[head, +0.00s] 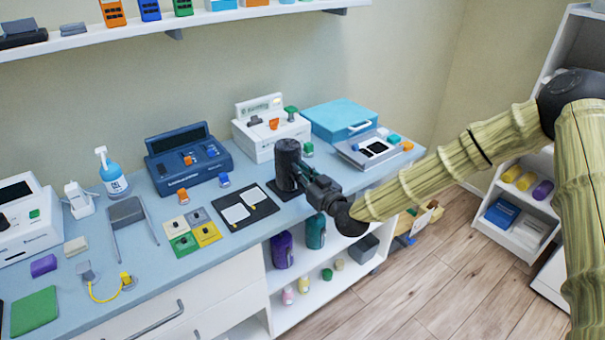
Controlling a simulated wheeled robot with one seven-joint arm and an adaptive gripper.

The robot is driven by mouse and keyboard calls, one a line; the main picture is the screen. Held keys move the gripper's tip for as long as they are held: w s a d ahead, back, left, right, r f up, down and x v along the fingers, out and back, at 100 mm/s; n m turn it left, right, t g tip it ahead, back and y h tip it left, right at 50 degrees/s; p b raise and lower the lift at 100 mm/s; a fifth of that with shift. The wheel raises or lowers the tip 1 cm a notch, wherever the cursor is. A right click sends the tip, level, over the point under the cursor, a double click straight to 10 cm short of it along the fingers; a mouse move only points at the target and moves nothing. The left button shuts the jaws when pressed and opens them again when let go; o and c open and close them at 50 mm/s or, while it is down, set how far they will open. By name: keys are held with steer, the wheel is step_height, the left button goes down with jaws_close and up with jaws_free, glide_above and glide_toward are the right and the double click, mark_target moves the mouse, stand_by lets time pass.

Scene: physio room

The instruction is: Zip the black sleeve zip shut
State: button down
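A black mat with white pads (265,211) lies left of the cylinder. A white device (262,140) and a dark blue device (190,172) stand behind. A grey tray (352,153) and a teal case (338,113) are to the right. The counter's front edge (232,249) is close.

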step_height(320, 180, down, 6)
steer(key=b, duration=0.5)
steer(key=shift+s, duration=0.1)
steer(key=c, duration=1.4)
jaws_free()
steer(key=shift+c, duration=0.2)
steer(key=v, duration=1.2)
